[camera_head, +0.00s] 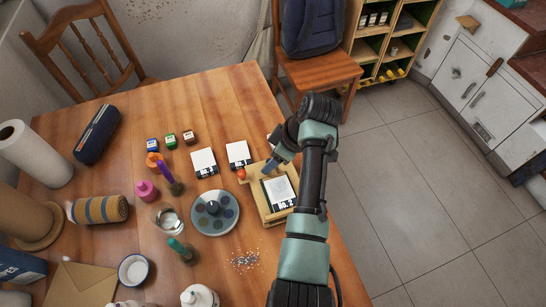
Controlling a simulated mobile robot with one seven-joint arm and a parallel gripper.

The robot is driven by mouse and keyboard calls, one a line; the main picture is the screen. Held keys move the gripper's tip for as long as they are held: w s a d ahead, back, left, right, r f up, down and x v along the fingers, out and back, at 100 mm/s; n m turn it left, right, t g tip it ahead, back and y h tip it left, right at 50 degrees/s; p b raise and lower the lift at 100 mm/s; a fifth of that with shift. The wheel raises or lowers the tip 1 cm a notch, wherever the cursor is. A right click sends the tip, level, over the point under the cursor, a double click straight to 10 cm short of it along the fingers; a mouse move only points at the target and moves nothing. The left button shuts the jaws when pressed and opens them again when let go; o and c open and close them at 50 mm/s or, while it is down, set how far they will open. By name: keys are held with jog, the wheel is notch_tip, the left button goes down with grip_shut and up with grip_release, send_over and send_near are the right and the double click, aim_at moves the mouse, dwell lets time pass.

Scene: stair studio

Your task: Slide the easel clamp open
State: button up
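A small light-wood easel (264,209) stands near the table's right edge. A white card with a dark lower band and lettering (278,190) rests in it. A small orange-red knob (241,174) shows at its upper left corner, beside a wooden bar that looks like the clamp (254,176). My gripper (268,170) is over the easel's top edge, just right of the knob. Its fingers are small and partly hidden by the wrist, so I cannot tell their opening or whether they touch the clamp. My forearm hides the easel's right side.
White cards (203,158) lie behind the easel. A round paint palette (214,231) is left of it, with a glass (168,220) and paint pots beyond. Spilled specks (244,260) lie in front. A chair (318,70) with a backpack stands behind the table.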

grip_shut()
dwell(0.3)
dwell(1.2)
